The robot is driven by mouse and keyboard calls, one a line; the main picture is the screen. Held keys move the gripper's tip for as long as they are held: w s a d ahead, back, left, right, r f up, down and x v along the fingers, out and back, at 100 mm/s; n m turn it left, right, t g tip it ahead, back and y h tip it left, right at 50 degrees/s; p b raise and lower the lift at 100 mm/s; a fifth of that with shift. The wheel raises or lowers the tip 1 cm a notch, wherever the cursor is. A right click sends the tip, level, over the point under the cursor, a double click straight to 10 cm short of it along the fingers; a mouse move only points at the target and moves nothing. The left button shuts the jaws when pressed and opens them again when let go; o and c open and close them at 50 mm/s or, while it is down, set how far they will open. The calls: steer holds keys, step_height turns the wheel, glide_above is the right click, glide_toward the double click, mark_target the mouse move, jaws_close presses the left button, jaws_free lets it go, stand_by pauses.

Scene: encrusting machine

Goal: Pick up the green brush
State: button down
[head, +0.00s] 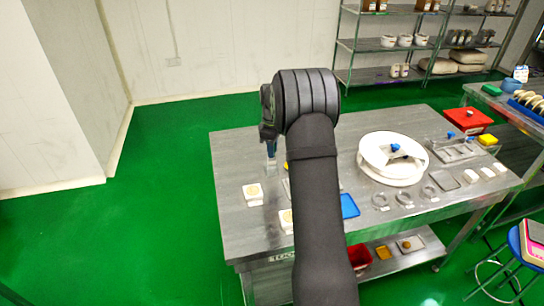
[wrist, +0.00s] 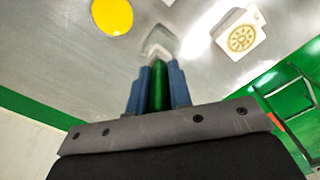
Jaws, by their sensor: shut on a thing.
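The green brush (wrist: 157,88) shows in the wrist view as a narrow green handle between the two blue fingers. My gripper (wrist: 158,85) is shut on it, and the handle lines up with the fingers. A pale, pointed shape (wrist: 160,40) shows just beyond the fingertips; I cannot tell whether it is part of the brush. In the head view my gripper (head: 270,150) points down over the left back part of the steel table (head: 230,160). The brush cannot be made out there, and my arm hides the table's middle.
White blocks with round marks (head: 253,192) lie near the table's left front. A yellow disc (wrist: 112,15) lies on the table in the wrist view. A blue mat (head: 350,206), a white round drum (head: 393,175) and a red box (head: 466,120) stand to the right.

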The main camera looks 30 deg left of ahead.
steer(key=w+d+r, duration=0.1)
steer(key=d+r, duration=0.5)
steer(key=d, duration=0.5)
steer(key=s+r, duration=0.1)
steer(key=s, duration=0.4)
steer(key=f, duration=0.5)
steer(key=d+f, duration=0.1)
steer(key=f, duration=0.1)
steer(key=shift+w+d+f, duration=0.1)
steer(key=shift+w+f, duration=0.1)
steer(key=shift+f, duration=0.2)
steer(key=shift+w+d, duration=1.85)
steer(key=shift+d, duration=0.05)
steer(key=shift+s+a, duration=2.2)
steer(key=shift+w+a, duration=0.2)
steer(key=shift+a, duration=0.05)
steer(key=shift+w+r, duration=0.15)
steer(key=shift+w, duration=0.45)
steer(key=shift+w+d, duration=1.9)
steer(key=shift+d, duration=0.05)
steer(key=shift+s+a, duration=2.15)
steer(key=shift+s, duration=0.05)
step_height(320, 180, up, 8)
